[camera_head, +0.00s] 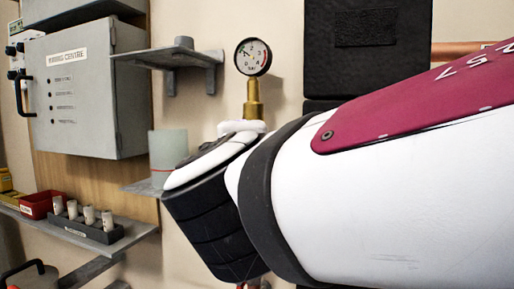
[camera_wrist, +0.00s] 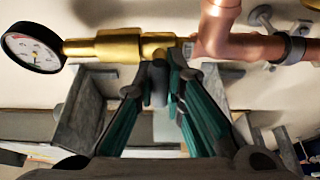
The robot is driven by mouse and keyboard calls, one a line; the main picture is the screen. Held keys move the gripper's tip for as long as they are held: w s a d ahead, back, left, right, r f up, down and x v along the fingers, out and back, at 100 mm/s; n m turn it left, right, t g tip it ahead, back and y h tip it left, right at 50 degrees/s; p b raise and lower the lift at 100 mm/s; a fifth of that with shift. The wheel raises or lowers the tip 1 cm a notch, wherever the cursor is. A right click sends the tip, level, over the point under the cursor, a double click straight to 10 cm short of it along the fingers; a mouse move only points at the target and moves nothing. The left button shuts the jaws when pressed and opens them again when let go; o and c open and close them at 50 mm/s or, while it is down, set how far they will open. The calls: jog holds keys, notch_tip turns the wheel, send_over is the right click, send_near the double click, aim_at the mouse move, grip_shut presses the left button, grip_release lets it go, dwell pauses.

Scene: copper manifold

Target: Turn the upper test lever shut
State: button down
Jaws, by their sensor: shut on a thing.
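The upper test lever (camera_wrist: 160,84) shows in the wrist view as a small dark grey piece just below a brass fitting (camera_wrist: 130,47). My gripper (camera_wrist: 160,88), with dark fingers and teal sides, is shut on it, one finger on each side. The fingers hide part of the lever, so its exact angle is hard to tell. In the head view my arm covers the gripper and the lever.
A round pressure gauge (camera_head: 252,57) on a brass stem (camera_head: 253,101) stands above my wrist. Copper pipe (camera_wrist: 225,38) runs right of the fitting. A grey control box (camera_head: 85,95), a small wall shelf (camera_head: 172,57) and a grey cylinder (camera_head: 167,150) are at left.

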jog(key=shift+f, duration=0.1)
dwell(0.5)
jog(key=c, duration=1.7)
grip_release()
jog(key=shift+o, duration=0.2)
